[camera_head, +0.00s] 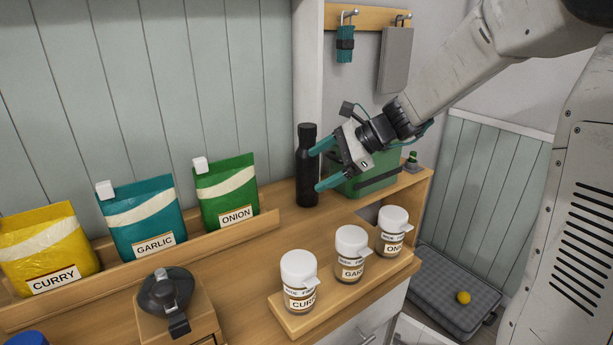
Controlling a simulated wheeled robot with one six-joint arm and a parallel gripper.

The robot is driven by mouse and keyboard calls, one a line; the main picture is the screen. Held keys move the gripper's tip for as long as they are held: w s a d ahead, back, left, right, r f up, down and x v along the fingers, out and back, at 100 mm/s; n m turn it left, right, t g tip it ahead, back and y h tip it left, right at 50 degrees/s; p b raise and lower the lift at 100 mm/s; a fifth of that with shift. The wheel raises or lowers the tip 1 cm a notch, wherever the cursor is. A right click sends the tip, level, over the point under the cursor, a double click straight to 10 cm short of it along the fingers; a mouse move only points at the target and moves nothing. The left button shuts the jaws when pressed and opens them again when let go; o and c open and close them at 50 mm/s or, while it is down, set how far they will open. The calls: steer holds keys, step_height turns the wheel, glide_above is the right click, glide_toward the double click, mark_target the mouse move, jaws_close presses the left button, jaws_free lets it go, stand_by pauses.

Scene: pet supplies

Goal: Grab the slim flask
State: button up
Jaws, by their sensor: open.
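The slim flask (307,172) is black with a narrower cap and stands upright on the wooden counter near the wall post. My gripper (321,166) is just to its right, with two teal fingers pointing left towards it. The fingers are open and apart. The upper fingertip is beside the flask's upper body and the lower one is near its lower body. I cannot tell whether either finger touches the flask or overlaps it in depth.
A green box (370,180) stands right behind my gripper. Three white-lidded jars, one of them (298,280), stand on a wooden tray in front. Curry, garlic and onion bags (226,190) lean along the wall at left. A dark lidded object (166,293) sits on a wooden block. Counter between flask and jars is clear.

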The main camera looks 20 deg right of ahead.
mark_target(307, 168)
steer(key=w+d+f+m+t, duration=0.1)
steer(key=w+d+m, duration=0.1)
steer(key=w, duration=0.2)
steer(key=w+d+f+m+t, duration=0.1)
steer(key=w+d+f+m, duration=0.1)
steer(key=w+m, duration=0.1)
steer(key=w+d+f+m+t, duration=0.1)
steer(key=w+d+f+m, duration=0.1)
steer(key=w, duration=0.2)
steer(key=shift+w+d+f+m+t+y, duration=0.2)
steer(key=shift+w+d+m+t+y, duration=0.1)
steer(key=shift+m, duration=0.1)
steer(key=x, duration=0.8)
steer(key=shift+w+d+f, duration=0.15)
steer(key=shift+d+f, duration=0.1)
steer(key=c, duration=1.3)
